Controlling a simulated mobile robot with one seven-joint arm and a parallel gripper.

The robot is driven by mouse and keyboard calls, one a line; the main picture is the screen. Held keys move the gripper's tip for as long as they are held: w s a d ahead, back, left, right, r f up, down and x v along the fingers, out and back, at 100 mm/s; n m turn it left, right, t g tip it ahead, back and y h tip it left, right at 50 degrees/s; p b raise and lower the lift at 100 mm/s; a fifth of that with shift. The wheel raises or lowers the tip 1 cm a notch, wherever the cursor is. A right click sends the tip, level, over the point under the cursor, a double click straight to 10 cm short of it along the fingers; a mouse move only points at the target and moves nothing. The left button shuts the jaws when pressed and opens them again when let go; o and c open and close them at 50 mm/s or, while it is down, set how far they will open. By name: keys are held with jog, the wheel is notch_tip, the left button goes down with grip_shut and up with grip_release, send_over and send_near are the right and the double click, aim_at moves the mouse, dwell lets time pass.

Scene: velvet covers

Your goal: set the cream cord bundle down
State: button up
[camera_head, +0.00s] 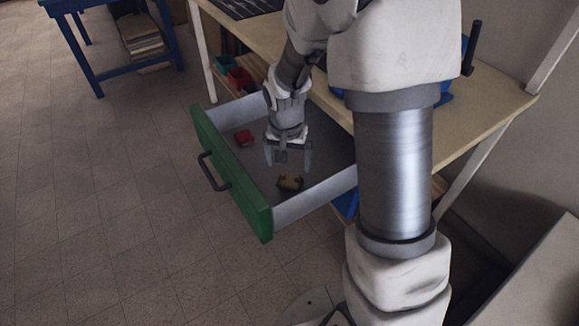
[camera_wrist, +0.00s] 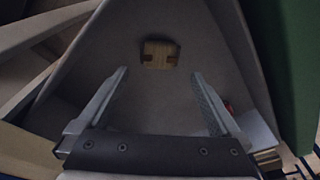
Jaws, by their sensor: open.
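A tan bundle with dark ends, which looks like the cream cord bundle (camera_head: 290,183), lies on the floor of the open drawer near its front right part. It also shows in the wrist view (camera_wrist: 159,54), beyond my fingertips and apart from them. My gripper (camera_head: 288,158) points down into the drawer, behind the bundle in the head view. In the wrist view my gripper (camera_wrist: 160,78) has its two fingers spread wide, with nothing seen between them. The drawer (camera_head: 315,194) has grey walls.
The drawer's green front (camera_head: 228,170) has a dark handle (camera_head: 213,172). A small red object (camera_head: 244,137) lies in the drawer, left of my gripper. The wooden workbench (camera_head: 490,105) stands above. Red and green bins (camera_head: 238,78) sit beneath it.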

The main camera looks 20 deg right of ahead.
jog(key=s+r+n+t, duration=0.1)
jog(key=s+r, duration=0.2)
jog(key=r, duration=0.3)
jog(key=s+r+n+p, duration=0.1)
jog(key=s+r, duration=0.2)
jog(key=r, duration=0.3)
jog(key=s+r+n+t, duration=0.1)
jog(key=s+r, duration=0.3)
jog(key=r, duration=0.3)
jog(key=s+r+n+t, duration=0.2)
jog(key=s+r, duration=0.2)
jog(key=s, duration=0.5)
jog(key=shift+s+d+y, duration=0.25)
jog(key=shift+y, duration=0.15)
jog(key=shift+r, duration=0.15)
